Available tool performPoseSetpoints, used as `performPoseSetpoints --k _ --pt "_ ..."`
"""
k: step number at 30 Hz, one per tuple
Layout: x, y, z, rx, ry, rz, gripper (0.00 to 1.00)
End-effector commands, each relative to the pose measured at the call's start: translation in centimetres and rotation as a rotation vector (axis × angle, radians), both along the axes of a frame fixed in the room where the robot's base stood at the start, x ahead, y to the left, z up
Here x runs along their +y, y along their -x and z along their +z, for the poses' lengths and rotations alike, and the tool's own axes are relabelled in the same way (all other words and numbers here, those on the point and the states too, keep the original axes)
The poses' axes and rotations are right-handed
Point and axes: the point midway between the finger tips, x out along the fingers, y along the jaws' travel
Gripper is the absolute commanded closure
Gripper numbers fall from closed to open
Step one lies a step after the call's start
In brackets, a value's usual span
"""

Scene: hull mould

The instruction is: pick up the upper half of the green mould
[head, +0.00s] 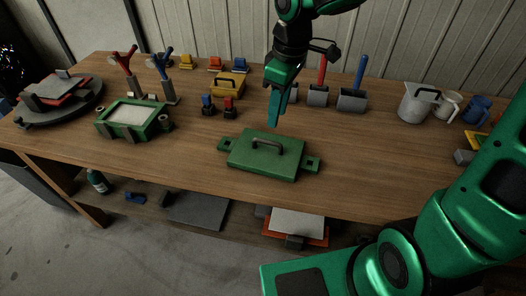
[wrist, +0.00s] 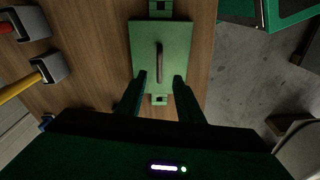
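The upper half of the green mould (head: 266,156) is a flat green lid with a grey bar handle (head: 264,145) on top and a lug with a hole at each end. It lies on the workbench near the front edge. It also shows in the wrist view (wrist: 147,42), with its handle (wrist: 159,62) upright in the picture. My gripper (head: 275,112) is above and behind the lid in the head view. In the wrist view its two fingers (wrist: 158,92) are apart, with nothing between them but the lid below. A green open frame with a pale filling (head: 130,112), perhaps the other half, stands at the left.
The wooden workbench (head: 190,150) has bare room left of the lid. Behind are a yellow box with a handle (head: 229,85), small blue and red clamps (head: 229,106), and red- and blue-handled tools (head: 352,99). Jugs (head: 417,103) stand at the right. A round stand (head: 58,100) is far left.

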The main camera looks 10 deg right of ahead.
Motion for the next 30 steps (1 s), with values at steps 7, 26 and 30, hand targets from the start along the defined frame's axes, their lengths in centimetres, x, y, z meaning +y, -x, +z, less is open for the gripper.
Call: performPoseSetpoints --k 7,26,30 --pt "1.4 -0.3 -2.9 0.002 -0.009 0.039 0.66" --pt "1.7 -1.6 -9.3 0.002 -0.008 0.034 0.66" --pt "1.8 -1.7 -10.5 0.0 -0.007 0.033 0.66"
